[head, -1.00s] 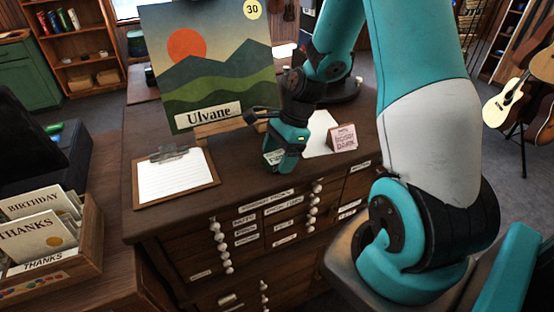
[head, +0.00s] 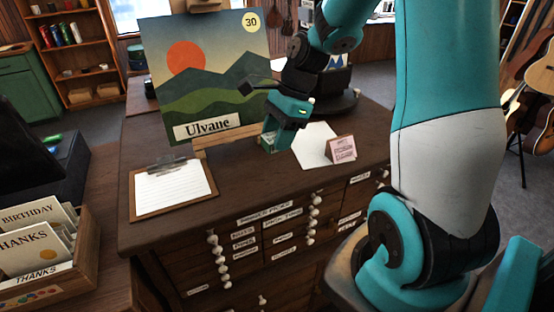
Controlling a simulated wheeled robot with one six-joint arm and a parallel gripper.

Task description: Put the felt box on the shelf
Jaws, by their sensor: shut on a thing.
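My gripper (head: 280,138) is teal and points down over the dark wooden drawer cabinet, in front of the poster's right edge. It is shut on a small greenish box (head: 267,142), which I take for the felt box. The box is mostly hidden by the fingers, and I cannot tell whether it touches the cabinet top. A wooden shelf unit (head: 76,100) stands at the back left, with coloured rolls on an upper board and small boxes lower down. I cannot tell if this is the task's shelf.
The cabinet top (head: 240,180) holds a clipboard (head: 172,188), the "Ulvane" poster (head: 200,75), a white sheet (head: 312,150) and a small pink sign (head: 341,149). A card box (head: 70,265) is at the lower left. Guitars (head: 530,90) stand at the right. The cabinet's front middle is clear.

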